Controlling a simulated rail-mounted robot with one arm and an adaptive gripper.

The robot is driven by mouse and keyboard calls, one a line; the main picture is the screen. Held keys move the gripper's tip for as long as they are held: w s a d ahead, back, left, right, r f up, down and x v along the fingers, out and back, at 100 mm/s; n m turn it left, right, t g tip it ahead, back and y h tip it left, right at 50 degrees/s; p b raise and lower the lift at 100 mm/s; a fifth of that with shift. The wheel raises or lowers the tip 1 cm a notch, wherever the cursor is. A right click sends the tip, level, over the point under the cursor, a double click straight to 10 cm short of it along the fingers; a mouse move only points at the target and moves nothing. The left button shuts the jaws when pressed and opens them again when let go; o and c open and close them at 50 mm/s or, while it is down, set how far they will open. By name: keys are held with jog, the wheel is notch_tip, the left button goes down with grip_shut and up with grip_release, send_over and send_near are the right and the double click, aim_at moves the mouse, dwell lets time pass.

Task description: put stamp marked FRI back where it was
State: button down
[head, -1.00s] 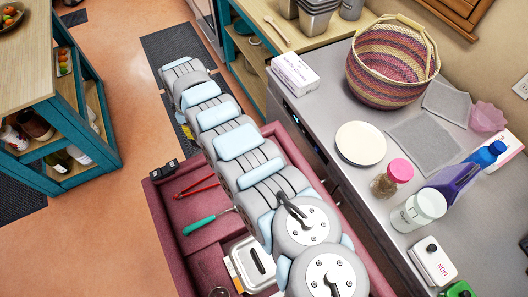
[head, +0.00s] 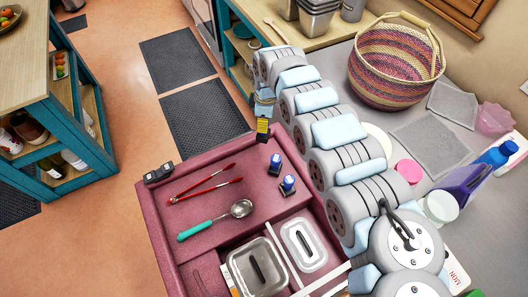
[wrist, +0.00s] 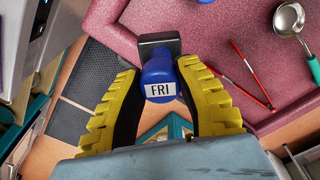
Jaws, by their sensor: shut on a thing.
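My gripper (wrist: 162,95) is shut on the FRI stamp (wrist: 158,70), seen in the wrist view. The stamp has a blue handle, a white label reading FRI and a black base pointing away from my palm. In the head view my gripper (head: 262,126) shows yellow fingers at the far edge of the maroon tray (head: 205,228); the held stamp is hard to make out there. Two other blue-topped stamps, one farther (head: 276,161) and one nearer (head: 288,184), stand upright inside the tray; their labels are unreadable.
A woven basket (head: 395,65) and bottles occupy the counter at right. Tray floor around the two stamps is clear.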

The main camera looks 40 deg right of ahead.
jog(key=shift+d+f, duration=0.1)
jog(key=shift+f, duration=4.85)
jog(key=shift+f, duration=0.15)
jog(key=c, duration=0.8)
grip_release()
jog(key=shift+c, duration=0.2)
jog(key=r, duration=1.2)
jog(key=shift+s+d+r, duration=0.1)
jog(key=shift+s+r, duration=0.05)
jog(key=shift+s, duration=0.15)
